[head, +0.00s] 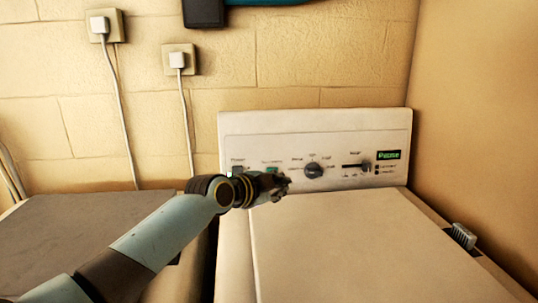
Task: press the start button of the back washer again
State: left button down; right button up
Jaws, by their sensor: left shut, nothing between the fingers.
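The back washer (345,240) is white with a closed lid and an upright control panel (260,125) at its rear. A green display (388,155) on the panel reads "Pause". A dark round knob (313,171) sits mid-panel, with a slider (357,166) to its right. A small green button (271,169) shows just above my left gripper, and a dark button labelled Power (237,170) is to its left. My left gripper (286,184) is shut and empty, in front of the panel between the green button and the knob. I cannot tell whether it touches the panel. My right gripper is not in view.
Two wall sockets (104,20) (179,54) with plugged cords hang on the block wall at left. A grey-topped surface (80,235) stands left of the washer. A small grey brush-like object (463,236) lies at the washer's right edge, near the right wall.

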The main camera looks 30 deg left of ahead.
pick_arm(q)
jog(key=shift+w+d, duration=0.1)
jog(key=shift+f, duration=0.1)
jog(key=shift+w+a+f+b, duration=0.1)
jog(key=shift+w+a+b, duration=0.1)
jog(key=shift+w+b, duration=0.2)
jog(key=w+a+b, duration=0.1)
jog(key=b, duration=0.1)
jog(key=w+a+f+b, duration=0.1)
jog(key=w+b, duration=0.1)
jog(key=w+a+b, duration=0.2)
jog(key=shift+f, duration=0.25)
jog(key=shift+w+a+b, duration=0.35)
jog(key=shift+w+b, duration=0.15)
jog(key=shift+b, duration=0.2)
jog(key=shift+r, duration=0.15)
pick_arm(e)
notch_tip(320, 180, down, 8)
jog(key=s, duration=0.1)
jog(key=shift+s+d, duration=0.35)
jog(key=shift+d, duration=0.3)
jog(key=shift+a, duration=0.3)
